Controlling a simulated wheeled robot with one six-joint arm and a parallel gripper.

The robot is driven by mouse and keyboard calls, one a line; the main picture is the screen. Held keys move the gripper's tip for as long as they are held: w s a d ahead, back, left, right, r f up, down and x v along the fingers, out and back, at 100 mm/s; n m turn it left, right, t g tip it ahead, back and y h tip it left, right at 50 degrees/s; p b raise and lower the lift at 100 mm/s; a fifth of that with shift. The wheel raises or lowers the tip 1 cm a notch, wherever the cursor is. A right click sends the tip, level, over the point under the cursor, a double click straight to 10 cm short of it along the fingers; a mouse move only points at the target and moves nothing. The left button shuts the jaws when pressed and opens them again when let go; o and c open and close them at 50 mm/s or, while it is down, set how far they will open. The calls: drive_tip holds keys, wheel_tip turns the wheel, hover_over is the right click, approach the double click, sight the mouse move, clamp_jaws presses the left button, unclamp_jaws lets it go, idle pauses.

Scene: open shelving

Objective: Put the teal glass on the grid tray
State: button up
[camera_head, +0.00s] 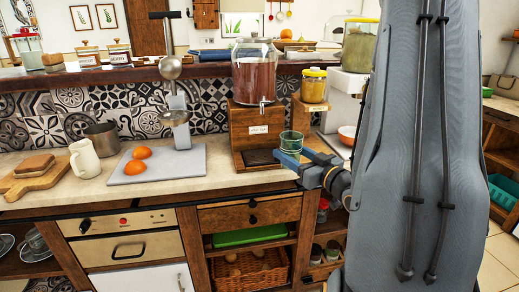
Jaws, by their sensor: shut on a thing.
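The teal glass (291,140) is held upright in my gripper (289,157), in front of the right edge of the wooden dispenser stand. My gripper is shut on the glass low on its side; the fingers hide part of its base. A dark tray (259,158), likely the grid tray, lies at the foot of the stand, under the tap. The glass is to the right of this tray and apart from the tap. The grid pattern is too small to make out.
A drink dispenser (254,73) with a metal tap (262,106) stands on the wooden stand (243,122). To the left is a juicer (175,110) and a grey board (190,161) with two orange halves. A yellow jar (313,86) stands to the right. My arm covers the right side.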

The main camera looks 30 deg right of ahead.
drive_tip(key=w, duration=0.5)
drive_tip(key=w+a+p, duration=0.1)
drive_tip(key=w, duration=0.4)
drive_tip(key=w+a+p, duration=0.1)
drive_tip(key=w, duration=0.4)
drive_tip(key=shift+w, duration=0.35)
drive_tip(key=shift+w+f+p, duration=0.1)
drive_tip(key=shift+f+p, duration=0.25)
drive_tip(key=shift+f, duration=1.4)
drive_tip(key=shift+f, duration=0.2)
drive_tip(key=o, duration=1.3)
drive_tip(key=shift+r, duration=0.1)
drive_tip(key=shift+r, duration=0.15)
drive_tip(key=s, duration=0.4)
drive_tip(key=s+d+b, duration=0.1)
drive_tip(key=s, duration=0.7)
drive_tip(key=shift+d+b, duration=0.2)
drive_tip(key=shift+b, duration=0.15)
